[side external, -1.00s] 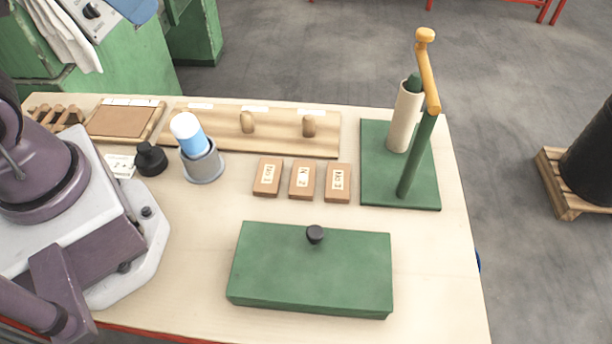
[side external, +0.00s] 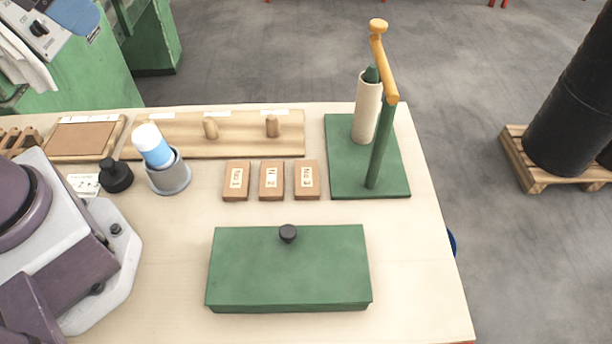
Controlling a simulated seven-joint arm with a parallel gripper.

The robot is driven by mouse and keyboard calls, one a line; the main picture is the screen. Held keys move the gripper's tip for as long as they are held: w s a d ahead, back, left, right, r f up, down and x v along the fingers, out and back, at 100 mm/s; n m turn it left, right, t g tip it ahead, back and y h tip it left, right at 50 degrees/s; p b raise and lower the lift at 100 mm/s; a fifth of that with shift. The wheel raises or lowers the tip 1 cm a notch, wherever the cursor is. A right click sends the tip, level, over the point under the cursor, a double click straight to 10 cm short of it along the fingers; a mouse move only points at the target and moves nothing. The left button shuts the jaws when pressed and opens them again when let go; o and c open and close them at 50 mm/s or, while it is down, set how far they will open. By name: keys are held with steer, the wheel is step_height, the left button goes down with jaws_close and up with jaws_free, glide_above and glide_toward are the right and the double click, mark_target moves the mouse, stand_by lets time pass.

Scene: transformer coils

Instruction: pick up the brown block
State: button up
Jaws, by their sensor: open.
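Three brown blocks lie in a row on the pale workbench in the side external view. The left brown block (side external: 236,181) has a label that reads No 1. The middle brown block (side external: 272,181) reads No 2, though its label is less clear. The right brown block (side external: 307,180) reads No 3. They lie flat with small gaps between them, and nothing touches them. My gripper is out of view; only part of my arm shows at the left edge.
A green lidded box (side external: 288,268) with a black knob lies in front of the blocks. A green stand (side external: 380,150) with a yellow arm and a pale tube is to their right. A grey cup (side external: 170,177) with a blue-and-white cylinder is left. A wooden peg board (side external: 240,141) lies behind.

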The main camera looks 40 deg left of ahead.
step_height(320, 180, down, 4)
steer(key=w+d+r+m+g, duration=0.1)
steer(key=w+d+g, duration=0.1)
steer(key=d, duration=0.1)
steer(key=n+g+y, duration=0.1)
steer(key=n+g, duration=0.2)
steer(key=n, duration=0.7)
glide_toward(307, 177)
steer(key=f, duration=0.6)
steer(key=a+f, duration=0.1)
steer(key=f, duration=0.2)
steer(key=shift+w, duration=0.15)
steer(key=shift+d+r, duration=0.1)
steer(key=c, duration=0.7)
